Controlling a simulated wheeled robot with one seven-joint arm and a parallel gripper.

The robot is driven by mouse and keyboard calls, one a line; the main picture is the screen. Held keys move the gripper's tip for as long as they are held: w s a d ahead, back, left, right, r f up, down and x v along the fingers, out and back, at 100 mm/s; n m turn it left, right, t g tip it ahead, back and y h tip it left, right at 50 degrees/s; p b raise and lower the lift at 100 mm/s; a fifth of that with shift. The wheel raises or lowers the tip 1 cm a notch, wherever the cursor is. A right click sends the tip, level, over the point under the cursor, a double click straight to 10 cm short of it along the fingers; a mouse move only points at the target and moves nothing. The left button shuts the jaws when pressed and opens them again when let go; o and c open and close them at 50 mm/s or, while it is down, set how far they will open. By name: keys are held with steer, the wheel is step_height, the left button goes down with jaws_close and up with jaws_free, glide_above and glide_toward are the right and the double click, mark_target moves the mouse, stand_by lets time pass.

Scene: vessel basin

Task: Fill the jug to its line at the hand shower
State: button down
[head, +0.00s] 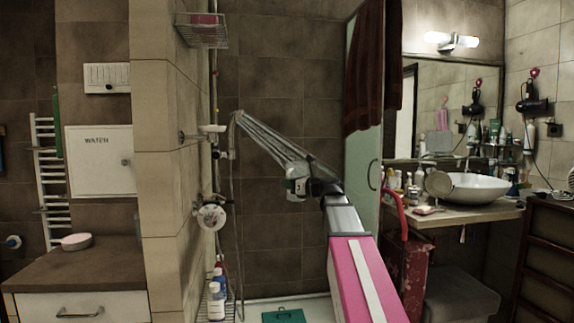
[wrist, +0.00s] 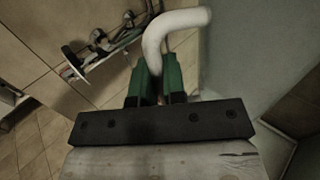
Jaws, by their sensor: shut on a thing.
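In the wrist view, the green fingers of my gripper (wrist: 157,88) are shut on a white curved handle (wrist: 172,28). It rises between them and bends over to the right. A pale grey surface lies beside its end; I cannot tell whether this is the jug's body. No jug or fill line is clear in the head view, where my arm reaches into the shower corner and my fingertips cannot be made out. A white shower fitting, seemingly the hand shower (head: 212,128), sits on the wall left of my arm. A hose (head: 237,200) hangs below it.
A round mixer knob (head: 211,216) is on the tiled wall. Bottles (head: 216,295) stand in a low rack, and a wire basket (head: 202,30) hangs above. A glass panel (head: 366,180) and a washbasin (head: 478,187) are on the right. A teal object (head: 284,315) lies low down.

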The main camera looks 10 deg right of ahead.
step_height(320, 180, up, 8)
steer(key=f, duration=0.1)
steer(key=w+a, duration=0.3)
steer(key=w, duration=0.6)
steer(key=shift+w+a+r, duration=0.15)
steer(key=shift+a+r, duration=0.1)
steer(key=shift+a, duration=0.05)
stand_by(0.6)
steer(key=shift+w+a, duration=2.25)
steer(key=shift+w, duration=3.9)
steer(key=s+d, duration=0.4)
steer(key=s, duration=0.8)
steer(key=shift+s+d, duration=0.2)
steer(key=shift+d, duration=0.05)
steer(key=w+a, duration=0.4)
steer(key=w, duration=0.8)
steer(key=shift+a, duration=0.25)
